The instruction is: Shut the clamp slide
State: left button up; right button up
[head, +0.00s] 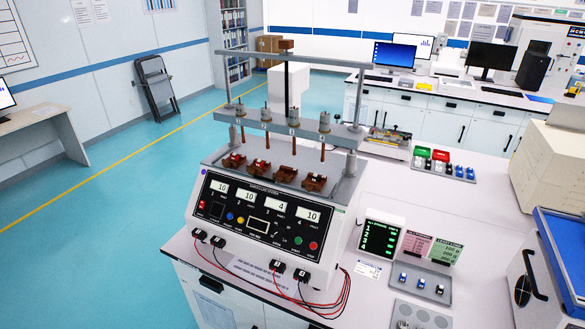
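The insertion tester (262,215) stands on the white bench in the middle of the head view. Its sloped front panel has several number displays and coloured buttons. Several red-brown clamp fixtures (259,168) sit in a row on its grey deck; whether any clamp slide there is open or shut is too small to tell. Plunger rods hang above them from a grey crossbar (279,123). A higher bar (320,59) spans two posts. Neither of my grippers is in view.
Red and black leads (302,291) hang at the tester's front. To its right are a green-digit display (381,238), two small signs, a tray of small blue-and-white parts (421,284) and a blue bin (563,254).

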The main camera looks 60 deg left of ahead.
aim_at(295, 180)
jog(key=u, duration=2.1)
